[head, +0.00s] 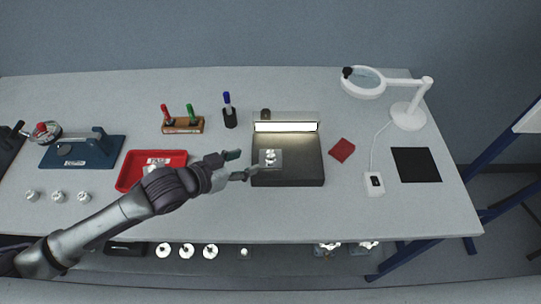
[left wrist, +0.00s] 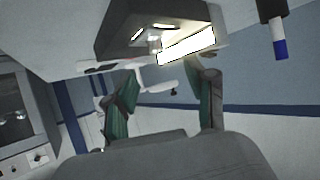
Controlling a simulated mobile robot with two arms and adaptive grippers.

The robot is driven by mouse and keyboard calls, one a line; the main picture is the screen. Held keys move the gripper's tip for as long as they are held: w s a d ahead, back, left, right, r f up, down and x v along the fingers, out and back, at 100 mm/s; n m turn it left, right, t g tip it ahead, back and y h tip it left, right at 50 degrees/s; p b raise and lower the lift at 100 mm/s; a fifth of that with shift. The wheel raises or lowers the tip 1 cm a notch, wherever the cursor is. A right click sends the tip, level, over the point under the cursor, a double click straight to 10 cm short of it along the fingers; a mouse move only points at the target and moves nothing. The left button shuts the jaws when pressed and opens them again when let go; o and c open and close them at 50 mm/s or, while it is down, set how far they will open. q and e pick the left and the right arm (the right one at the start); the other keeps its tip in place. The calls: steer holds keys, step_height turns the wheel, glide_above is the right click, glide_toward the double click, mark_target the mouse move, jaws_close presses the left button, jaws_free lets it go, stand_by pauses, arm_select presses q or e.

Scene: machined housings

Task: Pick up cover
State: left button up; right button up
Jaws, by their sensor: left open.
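A small shiny metal part (head: 270,156) sits on a grey square plate on the dark inspection stand (head: 290,177), under a lit lamp bar (head: 286,127). I cannot tell for sure whether it is the cover. My left gripper (head: 241,165) is open, just left of the stand, with its fingers pointing toward the metal part and apart from it. In the left wrist view, the two green-padded fingers (left wrist: 166,95) are spread with nothing between them. The stand (left wrist: 135,20) and its bright lamp (left wrist: 187,45) show beyond the fingertips. My right gripper is not in view.
A red tray (head: 130,172) lies partly behind my left arm. A marker holder (head: 183,125), a red cloth (head: 342,150), a black mat (head: 416,164) and a magnifier lamp (head: 408,115) stand around. Several round metal parts (head: 57,196) sit at front left. The front right table is clear.

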mark_target(269, 155)
arm_select(q)
steer(key=x, duration=0.4)
steer(key=shift+w+d+f+p, duration=0.15)
steer(key=shift+w+d+p, duration=0.1)
steer(key=shift+d+p, duration=0.15)
steer(key=p+x, duration=0.1)
steer(key=x, duration=0.2)
steer(key=shift+w+d+f, duration=0.1)
steer(key=shift+d+f, duration=0.05)
steer(key=shift+d, duration=0.25)
steer(key=shift+w+d+f, duration=0.25)
steer(key=shift+w+f, duration=0.05)
steer(key=shift+s+a, duration=0.1)
steer(key=shift+c, duration=1.4)
jaws_close()
